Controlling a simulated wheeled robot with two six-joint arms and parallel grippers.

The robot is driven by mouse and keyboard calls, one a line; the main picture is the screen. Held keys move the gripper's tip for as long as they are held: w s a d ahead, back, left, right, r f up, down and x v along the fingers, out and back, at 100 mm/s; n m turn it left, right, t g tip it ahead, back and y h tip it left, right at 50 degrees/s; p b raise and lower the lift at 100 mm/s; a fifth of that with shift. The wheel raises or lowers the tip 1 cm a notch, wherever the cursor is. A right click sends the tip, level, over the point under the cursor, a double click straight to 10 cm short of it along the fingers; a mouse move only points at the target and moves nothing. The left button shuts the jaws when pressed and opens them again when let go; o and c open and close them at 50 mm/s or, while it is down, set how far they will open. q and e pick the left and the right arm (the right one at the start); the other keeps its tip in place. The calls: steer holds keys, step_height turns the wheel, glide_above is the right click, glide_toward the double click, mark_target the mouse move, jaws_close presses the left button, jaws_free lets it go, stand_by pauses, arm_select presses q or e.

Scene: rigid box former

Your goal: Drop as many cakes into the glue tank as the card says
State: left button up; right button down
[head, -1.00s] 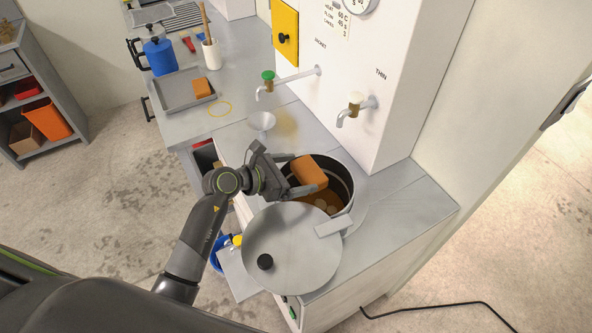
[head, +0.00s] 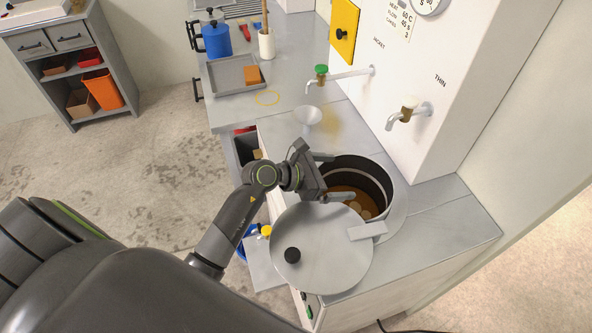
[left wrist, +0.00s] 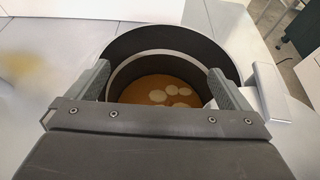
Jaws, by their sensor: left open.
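The glue tank (head: 378,168) is a round dark well in the counter with brown glue (head: 343,191) at its bottom. Several pale round patches show on the glue in the left wrist view (left wrist: 171,95). My left gripper (head: 338,176) is over the tank mouth, open and empty. An orange cake (head: 252,75) lies in a grey tray (head: 226,84) at the back. The card (head: 403,18) on the white housing has small print reading about "heat 60 C, flow 45 S, cakes 3". My right gripper is not in view.
The round lid (head: 322,262) with a black knob lies at the tank's front left. A green-handled tap (head: 320,76) and a brass-handled tap (head: 408,110) stick out over the counter.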

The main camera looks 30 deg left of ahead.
arm_select(q)
steer(key=b+v, duration=0.3)
steer(key=v, duration=1.4)
steer(key=shift+s+f, duration=0.1)
steer(key=shift+s, duration=0.05)
